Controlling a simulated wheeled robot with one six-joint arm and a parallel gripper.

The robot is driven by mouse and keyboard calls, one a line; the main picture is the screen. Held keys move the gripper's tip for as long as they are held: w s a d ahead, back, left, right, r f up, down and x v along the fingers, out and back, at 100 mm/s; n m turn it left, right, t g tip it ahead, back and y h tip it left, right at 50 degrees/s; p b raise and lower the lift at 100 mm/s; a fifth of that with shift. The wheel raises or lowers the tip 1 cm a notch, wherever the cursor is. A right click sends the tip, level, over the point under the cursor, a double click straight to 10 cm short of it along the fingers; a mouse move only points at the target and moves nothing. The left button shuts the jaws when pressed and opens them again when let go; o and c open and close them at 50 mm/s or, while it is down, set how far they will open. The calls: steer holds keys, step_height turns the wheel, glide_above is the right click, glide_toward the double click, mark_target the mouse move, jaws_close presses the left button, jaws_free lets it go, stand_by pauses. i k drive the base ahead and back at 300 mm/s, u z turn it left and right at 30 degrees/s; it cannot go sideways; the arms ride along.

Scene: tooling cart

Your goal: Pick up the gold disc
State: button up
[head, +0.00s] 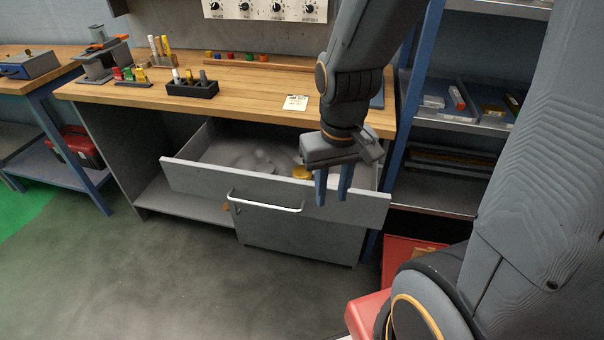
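The gold disc (301,172) lies in the open drawer (280,205) of the workbench, toward its right side. My gripper (333,196) points down, just right of the disc in the picture. Its two blue fingers are apart with nothing visible between them. They overlap the drawer's front panel in the view; how high they are above it or how far in front, I cannot tell. The drawer's front wall may hide a little of the disc's lower edge.
Blurry pale grey shapes (254,162) lie in the drawer left of the disc. The drawer front has a silver handle (266,203). The wooden worktop (240,100) above holds a black holder (193,90) and a note (295,103). Shelves stand at right; a red bin (400,262) is below.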

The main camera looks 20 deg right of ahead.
mark_target(299, 172)
steer(key=u, duration=1.55)
steer(key=i, duration=1.5)
steer(key=z, duration=2.1)
